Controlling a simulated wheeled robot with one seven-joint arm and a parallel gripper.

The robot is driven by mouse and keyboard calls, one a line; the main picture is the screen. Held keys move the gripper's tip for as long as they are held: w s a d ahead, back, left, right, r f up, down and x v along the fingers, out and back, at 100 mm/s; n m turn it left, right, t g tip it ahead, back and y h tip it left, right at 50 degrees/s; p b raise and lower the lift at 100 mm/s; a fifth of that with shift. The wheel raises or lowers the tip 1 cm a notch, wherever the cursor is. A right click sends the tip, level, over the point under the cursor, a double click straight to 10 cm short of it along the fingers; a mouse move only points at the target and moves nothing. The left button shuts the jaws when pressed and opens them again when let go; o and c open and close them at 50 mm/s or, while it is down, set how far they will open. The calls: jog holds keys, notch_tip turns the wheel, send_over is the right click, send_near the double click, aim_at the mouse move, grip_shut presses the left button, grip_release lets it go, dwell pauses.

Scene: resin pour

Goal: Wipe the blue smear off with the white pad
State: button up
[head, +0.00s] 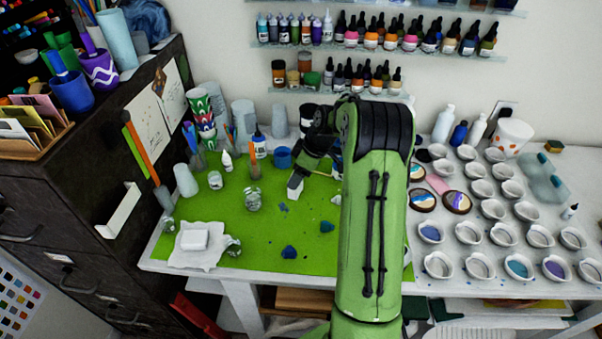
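A white block-like pad (194,239) lies on a crumpled white sheet (212,258) at the front left of the green mat (255,262). A small blue mark (283,208), which looks like the smear, is on the mat near its middle. Two dark blue patches or lumps, one at the front (289,252) and one to its right (327,227), also lie on the mat; I cannot tell whether they are flat. My gripper (295,187) points down over the mat, just above the small blue mark in the picture and well right of the pad. Its fingers are too small to read.
A clear glass jar (253,200) stands left of my gripper, with cups and bottles behind it. A small glass (233,246) stands beside the white sheet. Several white dishes (467,232) fill the table's right side. The mat's front middle is mostly free.

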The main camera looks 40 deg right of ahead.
jog(key=shift+f, duration=0.1)
jog(key=f+b, duration=0.3)
jog(key=shift+s+a+f+b, duration=0.2)
jog(key=shift+s+b, duration=0.05)
jog(key=shift+b, duration=0.1)
jog(key=shift+r, duration=0.1)
